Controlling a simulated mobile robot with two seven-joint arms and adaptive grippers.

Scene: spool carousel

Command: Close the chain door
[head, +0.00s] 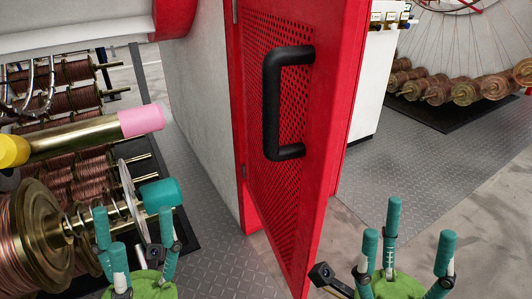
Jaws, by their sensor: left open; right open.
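The chain door (330,120) is a red panel with a perforated red mesh, standing swung out from the machine towards me in the head view. Its black bar handle (270,105) is on the face turned to the left. My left gripper (130,226), with teal fingers on a green palm, is open at the bottom left, left of the door and lower than the handle. My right gripper (403,225) is open at the bottom right, on the other side of the door. Neither appears to touch the door. The door's lower end is cut off by the frame.
Copper-wound spools (30,235) on metal rods fill the left side, close to my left gripper. A brass cylinder with a pink end (140,120) juts out above them. More spools (465,90) stand at the back right. Grey tread-plate floor (430,150) lies clear right of the door.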

